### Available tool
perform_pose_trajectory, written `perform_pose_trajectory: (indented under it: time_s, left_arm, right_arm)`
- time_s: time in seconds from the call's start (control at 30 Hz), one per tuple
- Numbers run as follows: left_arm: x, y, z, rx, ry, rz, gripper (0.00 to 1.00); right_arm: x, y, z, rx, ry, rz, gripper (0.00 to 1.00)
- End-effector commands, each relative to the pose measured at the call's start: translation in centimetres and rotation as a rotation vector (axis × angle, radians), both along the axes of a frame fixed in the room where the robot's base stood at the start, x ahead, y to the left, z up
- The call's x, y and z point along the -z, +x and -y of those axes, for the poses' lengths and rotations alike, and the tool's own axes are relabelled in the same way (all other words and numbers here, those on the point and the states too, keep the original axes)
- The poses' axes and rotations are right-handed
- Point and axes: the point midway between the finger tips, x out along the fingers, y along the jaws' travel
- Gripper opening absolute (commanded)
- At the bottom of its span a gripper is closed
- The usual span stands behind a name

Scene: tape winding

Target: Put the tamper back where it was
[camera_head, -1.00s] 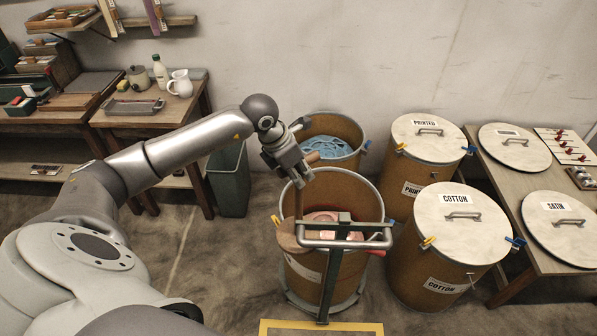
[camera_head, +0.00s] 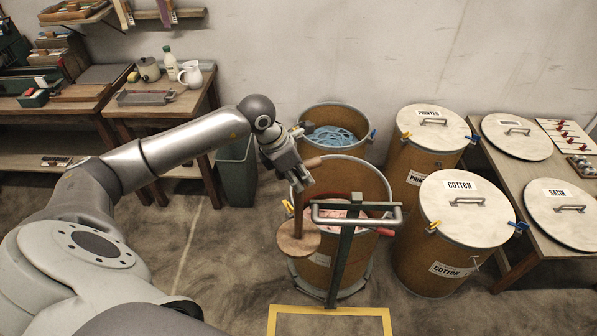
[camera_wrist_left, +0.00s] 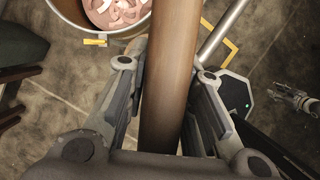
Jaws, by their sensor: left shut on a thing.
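The tamper (camera_head: 298,206) is a brown wooden rod with a round wooden disc at its lower end. My left gripper (camera_head: 297,180) is shut on its rod, which hangs roughly upright with the disc low. The disc is at the left side of the front open drum (camera_head: 358,163), overlapping its wall in the head view. The drum holds pink strips. In the left wrist view the rod (camera_wrist_left: 168,60) runs between my fingers, and the drum (camera_wrist_left: 75,20) is at the upper left. The disc is hidden there.
A green frame with a metal handlebar (camera_head: 345,220) stands before the drum. Behind is an open drum of blue strips (camera_head: 357,117). Lidded drums, one marked COTTON (camera_head: 465,225), stand right. A grey bin (camera_head: 237,172) is left. Floor left of the drum is clear; a yellow outline (camera_head: 330,309) is in front.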

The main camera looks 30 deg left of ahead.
Motion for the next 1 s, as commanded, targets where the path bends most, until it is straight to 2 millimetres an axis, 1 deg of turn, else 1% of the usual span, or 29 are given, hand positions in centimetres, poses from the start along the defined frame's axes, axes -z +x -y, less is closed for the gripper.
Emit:
perform_pose_trajectory:
  time_s: [0.13,0.37,0.67,0.87,1.0]
  left_arm:
    - [0.1,-0.6,0.4,0.096,-0.001,0.002,0.0]
    - [0.7,-2.2,1.6,0.318,-0.003,0.003,0.0]
    - [2.0,-5.3,3.9,0.777,-0.006,0.002,0.0]
    - [2.9,-7.8,5.8,1.139,-0.007,0.003,0.0]
    - [3.6,-9.7,7.2,1.417,-0.008,0.004,0.0]
  right_arm:
    - [-0.1,0.8,-0.2,0.0,0.003,0.013,0.4]
    - [-0.1,0.4,-0.2,0.0,0.002,0.007,0.4]
    - [0.0,0.0,-0.1,0.0,0.002,0.001,0.4]
    - [0.0,-0.1,-0.1,0.0,0.002,0.0,0.4]
    - [0.0,-0.1,-0.1,0.0,0.001,0.0,0.4]
